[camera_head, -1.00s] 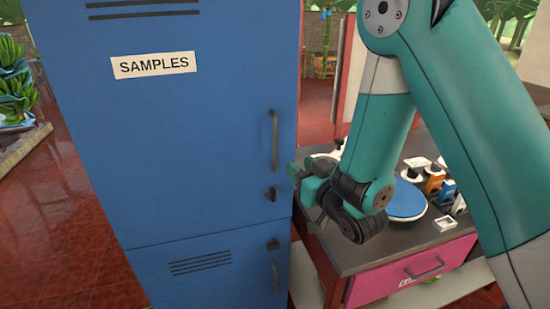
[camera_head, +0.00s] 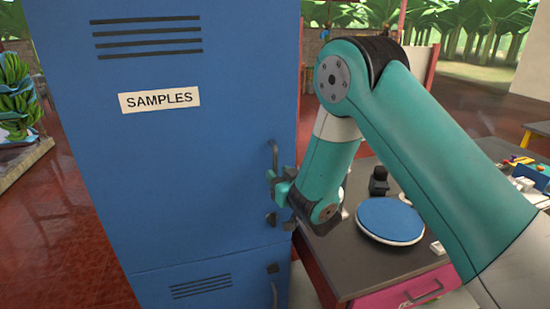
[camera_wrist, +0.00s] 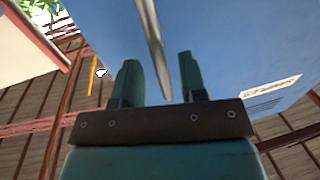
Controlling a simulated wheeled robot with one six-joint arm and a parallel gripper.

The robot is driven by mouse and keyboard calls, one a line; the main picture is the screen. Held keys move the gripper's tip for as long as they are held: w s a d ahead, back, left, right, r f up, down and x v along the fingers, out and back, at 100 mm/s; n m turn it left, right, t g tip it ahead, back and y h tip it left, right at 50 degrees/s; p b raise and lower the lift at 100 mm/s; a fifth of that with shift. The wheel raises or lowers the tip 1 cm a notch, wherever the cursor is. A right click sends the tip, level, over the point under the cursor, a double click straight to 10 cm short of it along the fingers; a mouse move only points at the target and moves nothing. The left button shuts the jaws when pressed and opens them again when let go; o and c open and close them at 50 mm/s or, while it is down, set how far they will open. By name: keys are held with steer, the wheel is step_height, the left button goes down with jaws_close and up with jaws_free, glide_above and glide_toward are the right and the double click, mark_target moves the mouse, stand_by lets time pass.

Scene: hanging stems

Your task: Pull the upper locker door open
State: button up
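The blue upper locker door (camera_head: 190,170) carries a white SAMPLES label (camera_head: 159,100) and looks shut. Its grey vertical bar handle (camera_head: 273,152) is near the right edge, with a dark latch knob (camera_head: 270,219) below it. My gripper (camera_head: 274,181) is at the handle's lower part and hides some of it. In the wrist view, the two teal fingers of my gripper (camera_wrist: 160,74) stand apart. The grey handle (camera_wrist: 152,42) runs into the gap between them, with space visible on both sides. The label also shows in the wrist view (camera_wrist: 268,96).
The lower locker door (camera_head: 215,283) is below. A dark-topped bench (camera_head: 345,260) with a blue round pad (camera_head: 390,219) and a pink drawer (camera_head: 395,295) stands close to the right. Red floor (camera_head: 75,220) is open to the left of the locker.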

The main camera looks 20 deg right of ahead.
steer(key=w+p, duration=0.2)
steer(key=shift+a+r+p, duration=0.15)
steer(key=shift+r+p, duration=0.05)
steer(key=shift+p, duration=0.15)
steer(key=shift+w+f+p, duration=0.2)
steer(key=shift+p, duration=0.15)
steer(key=shift+c, duration=0.3)
jaws_close()
